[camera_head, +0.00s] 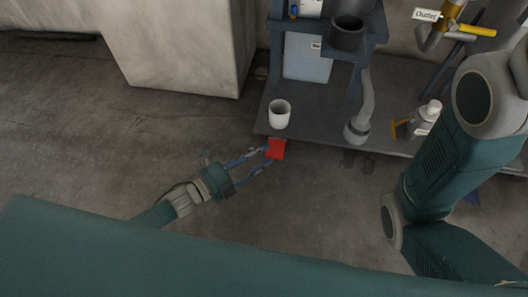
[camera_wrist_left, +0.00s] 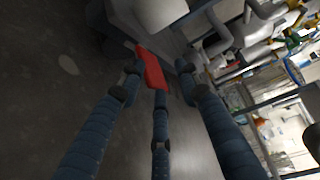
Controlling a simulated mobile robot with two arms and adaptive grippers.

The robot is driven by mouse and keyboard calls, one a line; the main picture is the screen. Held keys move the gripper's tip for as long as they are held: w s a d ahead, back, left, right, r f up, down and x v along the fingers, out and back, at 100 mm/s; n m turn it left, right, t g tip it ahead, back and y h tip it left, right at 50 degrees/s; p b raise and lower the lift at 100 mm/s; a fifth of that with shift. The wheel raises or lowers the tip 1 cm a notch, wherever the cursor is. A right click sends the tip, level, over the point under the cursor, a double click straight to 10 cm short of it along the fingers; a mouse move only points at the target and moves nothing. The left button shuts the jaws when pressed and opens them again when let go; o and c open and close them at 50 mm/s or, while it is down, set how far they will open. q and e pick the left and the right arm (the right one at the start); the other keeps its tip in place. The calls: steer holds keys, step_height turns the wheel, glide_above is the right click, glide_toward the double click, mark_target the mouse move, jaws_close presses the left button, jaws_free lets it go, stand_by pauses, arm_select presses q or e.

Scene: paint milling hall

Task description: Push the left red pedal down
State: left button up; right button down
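The red pedal (camera_head: 277,149) sticks out at the front edge of a low dark platform, just below a white cup. In the left wrist view the red pedal (camera_wrist_left: 152,68) lies ahead between the fingers, tilted in the picture. My left gripper (camera_head: 264,160) is open, its blue fingers spread and their tips at or close beside the pedal. In the left wrist view the left gripper (camera_wrist_left: 160,85) has its fingers apart around the pedal; I cannot tell whether they touch it. My right gripper is not in view. Only one red pedal shows.
A white cup (camera_head: 280,114) stands on the dark platform (camera_head: 318,136). A grey hose (camera_head: 360,125) and a white-capped bottle (camera_head: 425,118) are to its right. A pale block (camera_head: 172,45) stands at upper left. The floor (camera_head: 90,140) at left is clear.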

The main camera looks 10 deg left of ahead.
arm_select(q)
steer(key=shift+s+a+f+p, duration=0.15)
steer(key=shift+s+a+p, duration=0.15)
steer(key=shift+s+a, duration=0.55)
steer(key=shift+s+a+f+p, duration=0.15)
steer(key=shift+s+a+p, duration=0.15)
steer(key=shift+s+a, duration=0.45)
steer(key=shift+f+p+v, duration=0.1)
steer(key=shift+p+v, duration=0.15)
steer(key=shift+v, duration=0.85)
steer(key=shift+f+p+v, duration=0.15)
steer(key=shift+p+v, duration=0.1)
steer(key=shift+v, duration=0.85)
